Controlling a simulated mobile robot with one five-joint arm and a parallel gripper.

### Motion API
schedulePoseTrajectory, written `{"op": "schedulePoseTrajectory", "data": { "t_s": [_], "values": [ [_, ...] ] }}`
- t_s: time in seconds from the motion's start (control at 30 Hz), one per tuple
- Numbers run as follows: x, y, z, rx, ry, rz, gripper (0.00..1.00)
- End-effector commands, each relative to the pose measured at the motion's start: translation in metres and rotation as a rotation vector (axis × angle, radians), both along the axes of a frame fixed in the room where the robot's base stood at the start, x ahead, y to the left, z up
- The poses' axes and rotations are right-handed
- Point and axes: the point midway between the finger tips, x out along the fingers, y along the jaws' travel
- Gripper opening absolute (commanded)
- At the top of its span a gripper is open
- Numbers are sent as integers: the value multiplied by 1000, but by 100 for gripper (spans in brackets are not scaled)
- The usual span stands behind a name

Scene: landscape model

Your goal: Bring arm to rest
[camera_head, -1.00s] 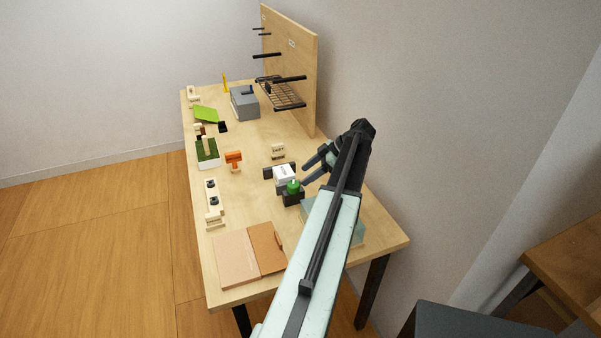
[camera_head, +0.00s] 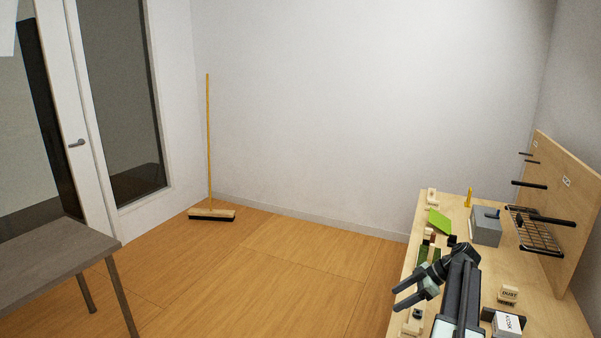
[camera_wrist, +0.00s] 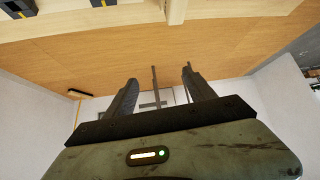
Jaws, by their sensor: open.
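My gripper (camera_head: 399,294) is at the lower right of the head view, at the left edge of the wooden workbench (camera_head: 575,322). Its two dark fingers point left, spread apart, with nothing between them. My arm is folded up from the bottom of the head view and hides part of the bench top.
On the bench are a grey box (camera_head: 486,227), a green sheet (camera_head: 440,222), a white KIOSK block (camera_head: 507,325) and a DUST block (camera_head: 508,294). A broom (camera_head: 209,150) leans at the wall. A grey table (camera_head: 50,258) is left; open floor lies between.

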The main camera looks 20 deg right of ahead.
Motion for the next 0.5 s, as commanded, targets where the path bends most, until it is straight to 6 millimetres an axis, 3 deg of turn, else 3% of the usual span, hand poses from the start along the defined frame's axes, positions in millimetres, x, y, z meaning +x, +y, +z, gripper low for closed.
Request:
{"op": "schedulePoseTrajectory", "data": {
  "t_s": [0.03, 0.1, 0.23, 0.4, 0.5],
  "values": [
    [25, 44, -2, -8, 15, 69, 63],
    [53, 100, -7, -22, 50, 142, 63],
    [88, 209, -17, -58, 138, 248, 63],
    [97, 349, -31, -140, 290, 305, 63],
    [89, 411, -39, -200, 372, 283, 63]
  ]
}}
